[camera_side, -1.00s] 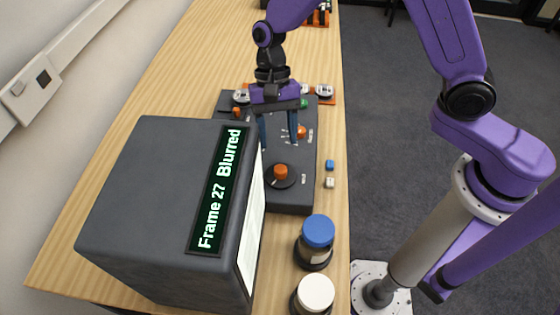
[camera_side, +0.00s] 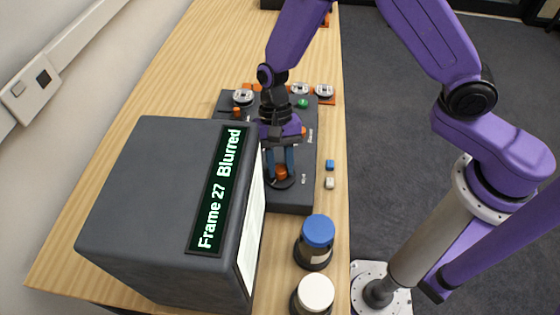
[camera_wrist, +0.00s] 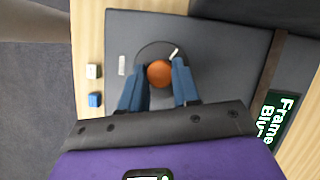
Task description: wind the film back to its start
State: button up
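The film viewer's grey control panel (camera_side: 291,200) lies on the table. Near its front end an orange knob (camera_wrist: 159,73) sits on a round black dial with a white pointer line. In the side view the knob (camera_side: 281,172) is partly behind my fingers. My gripper (camera_wrist: 160,84) reaches down with one blue finger on each side of the knob, and both fingers appear to press against it. It also shows in the side view (camera_side: 281,175). The large grey viewer box (camera_side: 150,190) has a display (camera_side: 218,190) reading "Frame 27 Blurred".
A blue-lidded jar (camera_side: 318,232) and a white-lidded jar (camera_side: 315,292) stand in front of the panel. A blue cube (camera_side: 329,165) and a whitish cube (camera_side: 329,183) lie at the panel's right. Reels (camera_side: 243,96) and a green button (camera_side: 302,103) are at its far end.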

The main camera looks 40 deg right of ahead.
jog(key=shift+c, duration=0.6)
jog(key=shift+n, duration=0.3)
jog(key=shift+a+n+g+h, duration=0.15)
jog(key=shift+n+h, duration=0.35)
jog(key=shift+n, duration=0.7)
jog(key=shift+n+g+h, duration=0.25)
jog(key=shift+n+h, duration=0.25)
jog(key=shift+n, duration=0.7)
jog(key=o, duration=1)
jog(key=shift+o, duration=0.2)
jog(key=v, duration=1.7)
jog(key=shift+r, duration=0.3)
